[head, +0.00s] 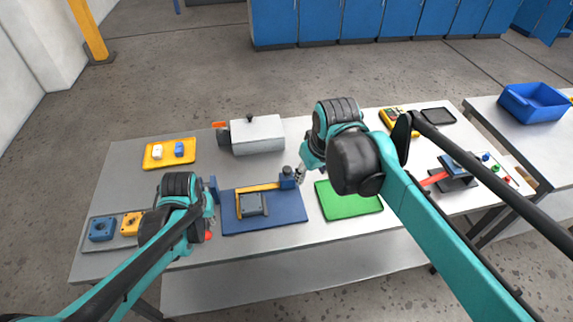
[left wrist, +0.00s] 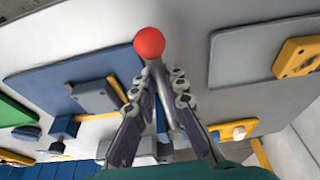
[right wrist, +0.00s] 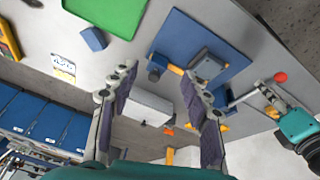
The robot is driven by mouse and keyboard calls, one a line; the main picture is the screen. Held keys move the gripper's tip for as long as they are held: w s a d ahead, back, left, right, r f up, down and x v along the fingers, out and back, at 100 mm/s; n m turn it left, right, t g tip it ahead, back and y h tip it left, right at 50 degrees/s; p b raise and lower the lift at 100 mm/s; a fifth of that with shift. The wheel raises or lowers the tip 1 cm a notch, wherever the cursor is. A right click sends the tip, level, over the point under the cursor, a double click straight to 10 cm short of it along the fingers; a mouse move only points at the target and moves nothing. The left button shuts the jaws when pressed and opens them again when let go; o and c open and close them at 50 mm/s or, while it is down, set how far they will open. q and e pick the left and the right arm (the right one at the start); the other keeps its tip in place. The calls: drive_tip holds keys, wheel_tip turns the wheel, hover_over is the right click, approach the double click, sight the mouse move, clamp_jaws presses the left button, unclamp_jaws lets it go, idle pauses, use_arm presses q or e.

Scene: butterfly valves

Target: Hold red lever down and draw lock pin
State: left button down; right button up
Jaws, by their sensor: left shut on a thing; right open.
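A lever with a red ball knob (head: 209,236) stands at the left of the blue mat (head: 275,215). My left gripper (left wrist: 165,78) is shut on its grey rod, just below the red ball (left wrist: 149,43). A yellow bar (head: 258,187) runs from the lever side to a blue block (head: 288,183) at the mat's far right corner. A small grey part tops this block; I cannot tell if it is the lock pin.
A flat red handle (head: 434,179) shows on a dark fixture at right.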

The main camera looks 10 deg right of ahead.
drive_tip(key=w+a+n+g, duration=0.1)
drive_tip(key=w+n+g, duration=0.1)
drive_tip(key=w, duration=0.5)
drive_tip(key=n+g, duration=0.2)
approach(287, 169)
wheel_tip(287, 169, down, 9)
drive_tip(key=shift+a+r, duration=0.1)
drive_tip(key=shift+r, duration=0.05)
